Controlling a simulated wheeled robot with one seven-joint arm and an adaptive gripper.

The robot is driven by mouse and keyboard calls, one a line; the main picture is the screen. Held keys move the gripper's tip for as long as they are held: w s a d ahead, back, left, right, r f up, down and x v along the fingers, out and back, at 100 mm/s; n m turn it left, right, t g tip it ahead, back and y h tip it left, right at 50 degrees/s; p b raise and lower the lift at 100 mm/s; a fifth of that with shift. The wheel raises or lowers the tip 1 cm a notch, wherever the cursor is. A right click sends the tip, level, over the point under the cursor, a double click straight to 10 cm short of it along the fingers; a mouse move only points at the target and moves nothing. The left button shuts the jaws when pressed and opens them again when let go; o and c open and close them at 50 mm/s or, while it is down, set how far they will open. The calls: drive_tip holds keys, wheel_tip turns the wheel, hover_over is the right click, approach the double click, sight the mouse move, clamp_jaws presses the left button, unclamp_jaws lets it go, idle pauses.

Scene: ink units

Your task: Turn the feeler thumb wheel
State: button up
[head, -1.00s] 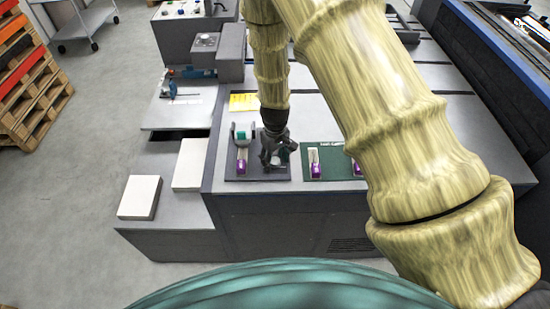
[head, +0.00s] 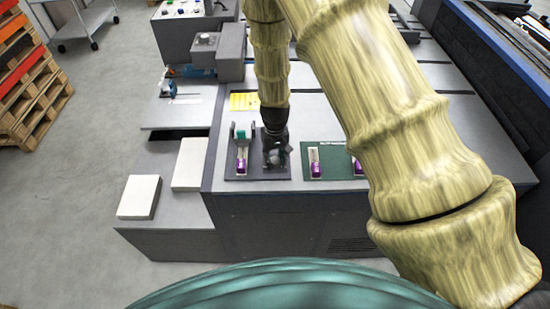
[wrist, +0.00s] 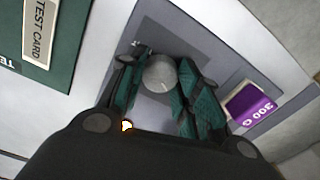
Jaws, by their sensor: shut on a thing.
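A round grey knob (wrist: 160,72) with a pale mark on its top, which I take to be the thumb wheel, stands on a dark grey plate (head: 232,175). My gripper (head: 275,160) points down over the right part of this plate. In the wrist view my gripper (wrist: 158,88) has its green-padded fingers on both sides of the knob, shut on it. In the head view the fingers mostly hide the knob.
A purple block (wrist: 251,105) marked 300 G lies beside the fingers. A green board (head: 333,172) with purple-ended strips is just right of the plate. A yellow note (head: 243,102) lies behind. White paper stacks (head: 139,196) stand left. A blue wheel (head: 171,88) is further back left.

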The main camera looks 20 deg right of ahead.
sight(275, 160)
idle(0.4)
drive_tip(key=o, duration=1.1)
drive_tip(key=shift+c, duration=0.2)
wheel_tip(275, 160, up, 12)
idle(0.8)
